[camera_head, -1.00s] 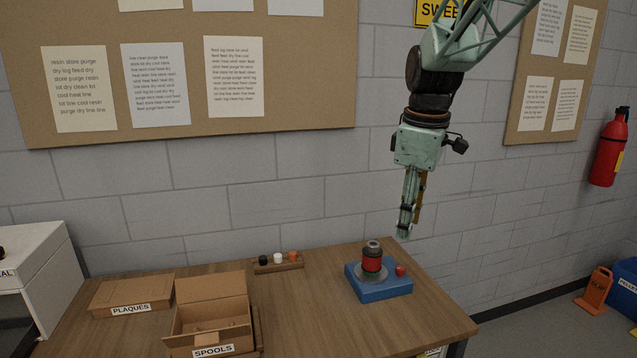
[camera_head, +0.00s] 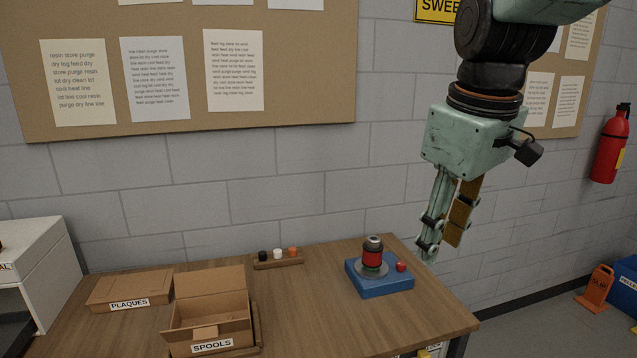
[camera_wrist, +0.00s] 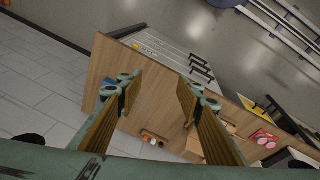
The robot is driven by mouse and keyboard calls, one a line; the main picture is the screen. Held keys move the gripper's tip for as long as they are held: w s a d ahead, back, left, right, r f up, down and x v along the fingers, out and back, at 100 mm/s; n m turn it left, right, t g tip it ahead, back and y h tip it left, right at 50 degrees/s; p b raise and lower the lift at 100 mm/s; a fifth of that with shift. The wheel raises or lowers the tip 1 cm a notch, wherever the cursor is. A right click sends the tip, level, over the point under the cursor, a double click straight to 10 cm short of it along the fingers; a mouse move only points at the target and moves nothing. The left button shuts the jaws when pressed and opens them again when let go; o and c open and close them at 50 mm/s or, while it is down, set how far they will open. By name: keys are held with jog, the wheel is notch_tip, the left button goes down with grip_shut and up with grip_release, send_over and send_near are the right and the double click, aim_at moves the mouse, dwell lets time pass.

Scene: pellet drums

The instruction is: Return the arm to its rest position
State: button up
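My gripper (camera_head: 443,245) hangs from my raised arm at the right of the head view, fingers pointing down, apart from the wooden table (camera_head: 330,310) and to the right of the blue base. In the wrist view my gripper (camera_wrist: 157,90) has its two fingers well apart, with nothing between them but the table farther off. It is open and empty.
A blue base (camera_head: 385,283) with a red and grey spool (camera_head: 372,254) stands at the table's right end. An open SPOOLS box (camera_head: 210,320), a closed PLAQUES box (camera_head: 130,288) and a small rack (camera_head: 278,262) are farther left. A fire extinguisher (camera_head: 610,145) hangs on the wall.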

jog(key=s+f+m+b, duration=0.1)
jog(key=s+f+m, duration=0.2)
jog(key=s, duration=0.9)
jog(key=s+f+m+t+b, duration=0.1)
jog(key=s+f+m, duration=0.2)
jog(key=s, duration=0.9)
jog(key=shift+f+m+b, duration=0.25)
jog(key=shift+m+b, duration=0.1)
jog(key=shift+m, duration=0.15)
